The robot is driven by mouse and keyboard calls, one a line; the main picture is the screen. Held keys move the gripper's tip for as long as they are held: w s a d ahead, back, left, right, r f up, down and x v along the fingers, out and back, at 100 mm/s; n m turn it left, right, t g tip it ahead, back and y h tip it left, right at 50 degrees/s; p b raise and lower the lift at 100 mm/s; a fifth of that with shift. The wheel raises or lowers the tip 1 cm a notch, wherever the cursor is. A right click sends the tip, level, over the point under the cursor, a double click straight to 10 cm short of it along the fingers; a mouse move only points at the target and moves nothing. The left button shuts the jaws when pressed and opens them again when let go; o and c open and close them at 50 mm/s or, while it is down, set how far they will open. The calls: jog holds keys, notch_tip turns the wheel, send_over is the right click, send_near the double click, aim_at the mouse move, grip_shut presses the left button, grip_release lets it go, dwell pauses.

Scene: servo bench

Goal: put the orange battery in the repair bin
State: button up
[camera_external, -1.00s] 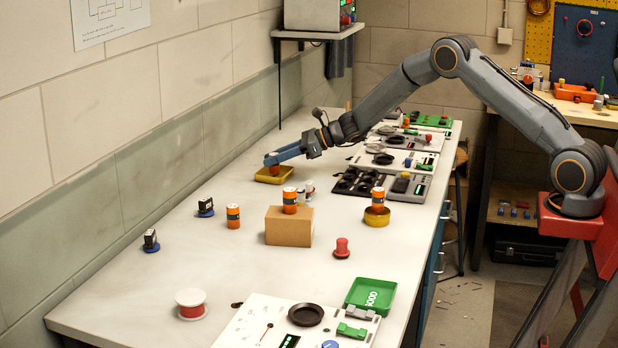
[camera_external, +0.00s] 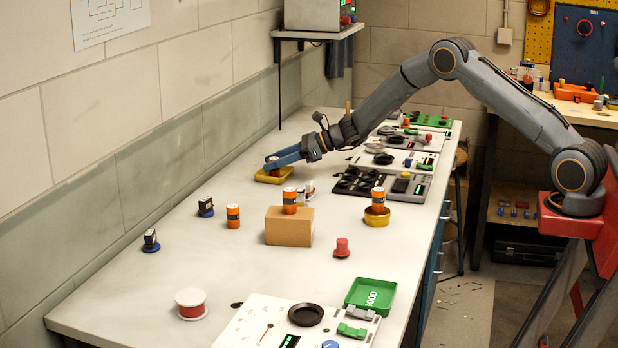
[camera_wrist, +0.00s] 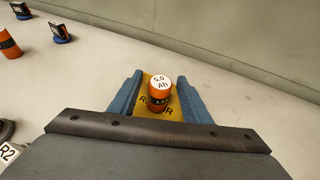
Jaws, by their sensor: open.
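The yellow repair bin (camera_external: 268,180) lies at the far left part of the bench near the wall. The wrist view shows its yellow floor (camera_wrist: 146,111) with partly covered dark letters. An orange battery (camera_wrist: 159,98) with a white "5.0 Ah" top and a dark band stands in it, looking upright or nearly so. My gripper (camera_wrist: 155,88) is open, its blue fingers on either side of the battery, with visible gaps. In the external view my gripper (camera_external: 283,158) is low over the bin, and its fingers partly hide the battery (camera_external: 274,168).
Other orange batteries stand on the bench (camera_external: 233,215), on a cardboard box (camera_external: 289,230) and in a round yellow dish (camera_external: 377,217). Two small black servos (camera_external: 205,206) (camera_external: 151,240) are by the wall. A green tray (camera_external: 371,296) is at the front right.

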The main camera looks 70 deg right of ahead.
jog(key=b+v, duration=0.2)
jog(key=v, duration=1)
jog(key=shift+a, duration=0.2)
